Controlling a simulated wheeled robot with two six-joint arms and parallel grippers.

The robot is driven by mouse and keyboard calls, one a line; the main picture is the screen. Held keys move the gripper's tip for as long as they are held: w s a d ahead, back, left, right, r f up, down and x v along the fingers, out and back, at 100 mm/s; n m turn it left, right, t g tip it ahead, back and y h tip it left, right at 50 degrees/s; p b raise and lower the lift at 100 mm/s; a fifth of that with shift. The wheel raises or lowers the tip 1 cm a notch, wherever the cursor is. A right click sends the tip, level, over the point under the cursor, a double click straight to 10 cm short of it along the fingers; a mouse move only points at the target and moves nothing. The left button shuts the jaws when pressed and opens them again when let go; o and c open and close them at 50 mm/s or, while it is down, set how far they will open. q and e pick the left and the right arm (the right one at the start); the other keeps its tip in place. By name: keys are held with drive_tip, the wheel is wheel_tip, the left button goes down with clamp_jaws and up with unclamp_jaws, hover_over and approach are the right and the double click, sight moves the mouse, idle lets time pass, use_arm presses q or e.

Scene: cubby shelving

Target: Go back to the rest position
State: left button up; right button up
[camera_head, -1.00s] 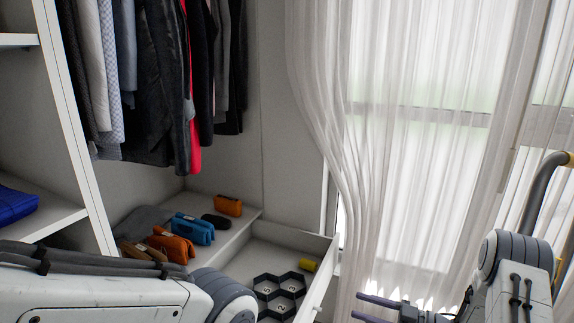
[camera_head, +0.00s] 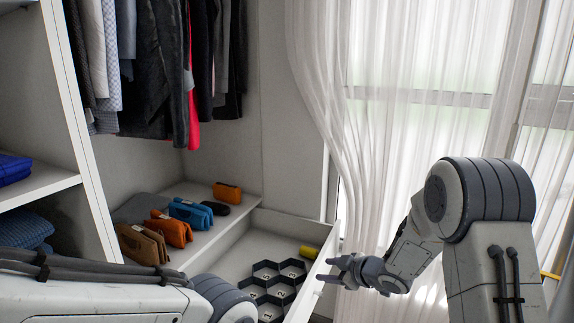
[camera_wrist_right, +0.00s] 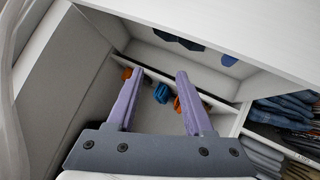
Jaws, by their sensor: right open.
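My right gripper (camera_head: 342,270) is open and empty, beside the front edge of the open drawer (camera_head: 318,282). Its two purple-grey fingers stand apart in the right wrist view (camera_wrist_right: 158,92), with nothing between them in its grip. My right arm is bent, with its elbow high at the right of the head view. My left arm crosses the lower left of the head view; its gripper is out of view.
The drawer holds a black hexagonal organizer (camera_head: 272,285) and a yellow rolled item (camera_head: 309,251). Orange, blue and brown pouches (camera_head: 171,230) stand on the ledge behind. Clothes (camera_head: 150,70) hang above. Sheer curtains (camera_head: 420,110) cover the window at right.

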use_arm(q)
wheel_tip(320, 180, down, 14)
drive_tip(key=b, duration=1.2)
use_arm(e)
drive_tip(key=s+a+f+m+g+h, duration=0.2)
drive_tip(key=s+g, duration=0.1)
drive_tip(key=s, duration=0.9)
drive_tip(key=s+a+f+m+g+h, duration=0.1)
drive_tip(key=s+a+f+g+h, duration=0.15)
drive_tip(key=s, duration=1.05)
drive_tip(key=s+a+f+m+g+h, duration=0.1)
drive_tip(key=s+a+f+m+g, duration=0.15)
drive_tip(key=s, duration=0.95)
use_arm(q)
wheel_tip(320, 180, up, 27)
drive_tip(key=p, duration=2.6)
drive_tip(key=shift+p, duration=0.3)
use_arm(e)
wheel_tip(320, 180, up, 27)
drive_tip(key=s+g, duration=0.1)
drive_tip(key=shift+d, duration=0.35)
use_arm(q)
drive_tip(key=shift+f, duration=0.15)
use_arm(e)
drive_tip(key=shift+s+f, duration=0.1)
drive_tip(key=shift+f, duration=0.05)
